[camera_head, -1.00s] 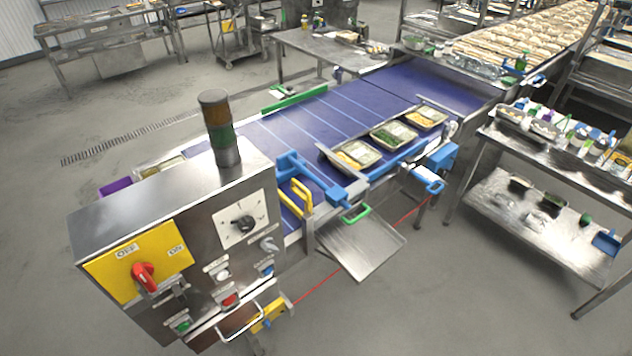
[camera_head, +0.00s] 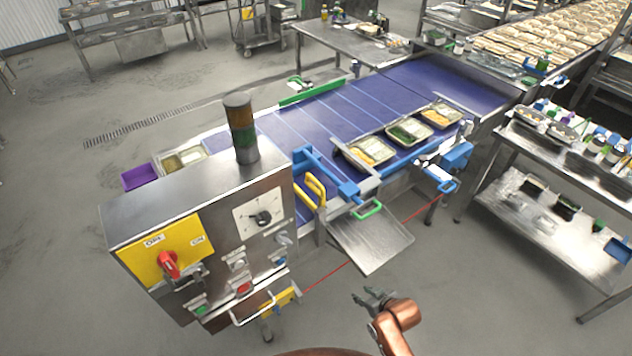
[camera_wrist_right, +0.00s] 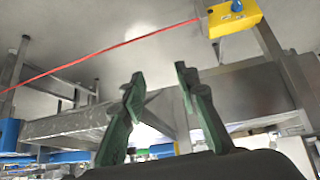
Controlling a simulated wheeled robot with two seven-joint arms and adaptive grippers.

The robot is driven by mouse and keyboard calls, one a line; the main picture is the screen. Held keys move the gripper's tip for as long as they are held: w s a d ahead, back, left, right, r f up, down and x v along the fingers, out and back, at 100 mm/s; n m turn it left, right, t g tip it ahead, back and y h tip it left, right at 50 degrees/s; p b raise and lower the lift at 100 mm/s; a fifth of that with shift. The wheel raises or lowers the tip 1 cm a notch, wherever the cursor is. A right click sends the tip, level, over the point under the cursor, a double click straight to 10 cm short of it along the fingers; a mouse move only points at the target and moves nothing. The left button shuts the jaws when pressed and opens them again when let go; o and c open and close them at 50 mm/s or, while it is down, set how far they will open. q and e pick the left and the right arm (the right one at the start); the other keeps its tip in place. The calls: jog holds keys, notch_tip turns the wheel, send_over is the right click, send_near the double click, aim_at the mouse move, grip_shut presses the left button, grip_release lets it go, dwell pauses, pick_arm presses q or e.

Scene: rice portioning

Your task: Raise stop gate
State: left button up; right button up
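A blue bar (camera_head: 325,171), which looks like the stop gate, lies across the near end of the blue conveyor belt (camera_head: 330,112). A yellow handle (camera_head: 316,189) stands beside it, and a green handle (camera_head: 368,209) sits at the belt's near side. I cannot tell which handle belongs to the gate. My right gripper (camera_head: 367,295) is below the metal chute, apart from the bar and handles. In the right wrist view the gripper (camera_wrist_right: 160,84) has its fingers spread and empty. My left gripper is not in view.
A control cabinet (camera_head: 228,215) with a signal light (camera_head: 241,128) stands left of the belt. The sloping metal chute (camera_head: 372,243) juts from the belt. A red cord (camera_head: 326,278) runs below it to a yellow box (camera_wrist_right: 235,18). Trays (camera_head: 408,131) sit on the belt.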

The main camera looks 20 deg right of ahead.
jog(key=w+a+r+t, duration=0.1)
jog(key=w+a+r, duration=0.1)
jog(key=w+r, duration=0.3)
jog(key=n+t+y, duration=0.3)
jog(key=t+y, duration=0.2)
jog(key=t, duration=0.3)
send_near(316, 180)
jog(key=x, duration=0.9)
jog(key=shift+w+a+f+p, duration=0.1)
jog(key=shift+w+f+p, duration=0.05)
jog(key=shift+f+p, duration=0.2)
jog(key=shift+w+a, duration=0.15)
jog(key=shift+w, duration=0.25)
grip_shut()
